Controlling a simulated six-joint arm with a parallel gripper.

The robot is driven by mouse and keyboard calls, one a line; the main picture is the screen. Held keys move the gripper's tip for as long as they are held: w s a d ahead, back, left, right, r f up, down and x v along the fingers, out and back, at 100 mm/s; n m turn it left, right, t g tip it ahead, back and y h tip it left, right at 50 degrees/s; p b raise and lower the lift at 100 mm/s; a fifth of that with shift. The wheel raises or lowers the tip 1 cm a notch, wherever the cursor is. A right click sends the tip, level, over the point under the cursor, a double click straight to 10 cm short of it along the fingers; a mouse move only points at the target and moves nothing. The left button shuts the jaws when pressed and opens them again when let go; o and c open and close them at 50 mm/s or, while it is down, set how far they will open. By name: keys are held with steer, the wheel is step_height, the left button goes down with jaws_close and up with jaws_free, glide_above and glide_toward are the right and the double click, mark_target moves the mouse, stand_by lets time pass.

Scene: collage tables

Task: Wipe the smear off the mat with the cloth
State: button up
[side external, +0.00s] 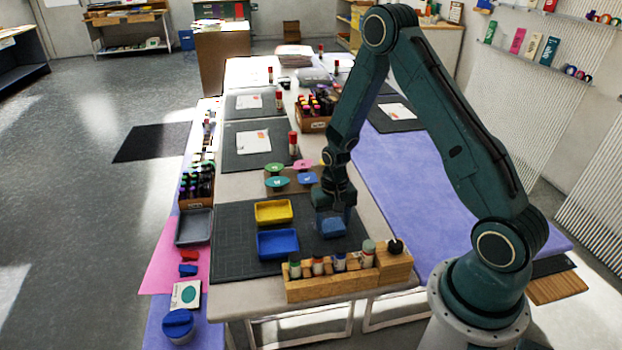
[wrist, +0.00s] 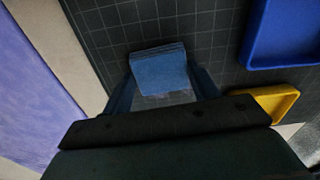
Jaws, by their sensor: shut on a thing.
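The blue cloth (side external: 333,229) is a small folded pad at the right side of the dark gridded mat (side external: 232,232). My gripper (side external: 334,212) points down over the mat and is shut on the cloth. In the wrist view the cloth (wrist: 158,70) sits between the two fingers of my gripper (wrist: 162,80), with the mat (wrist: 115,25) beneath; I cannot tell whether it touches the mat. A pale greyish patch (wrist: 165,99) shows just behind the cloth between the fingers; it may be the smear. In the side view no smear can be made out.
A yellow tray (side external: 273,211) and a blue tray (side external: 277,244) stand on the mat to the left. A wooden rack (side external: 350,285) with several bottles lines the front edge. Coloured discs (side external: 276,181) lie behind. The mat's left part is clear.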

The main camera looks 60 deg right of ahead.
steer(key=shift+w+d, duration=0.2)
steer(key=shift+w+d, duration=0.8)
steer(key=shift+w+d, duration=0.1)
steer(key=shift+w, duration=0.05)
steer(key=shift+w+d, duration=0.75)
steer(key=shift+d, duration=0.05)
steer(key=shift+a, duration=0.1)
steer(key=shift+w+a, duration=0.55)
steer(key=shift+a, duration=0.05)
steer(key=shift+s+a, duration=0.85)
steer(key=shift+s, duration=0.05)
steer(key=shift+s+a, duration=0.1)
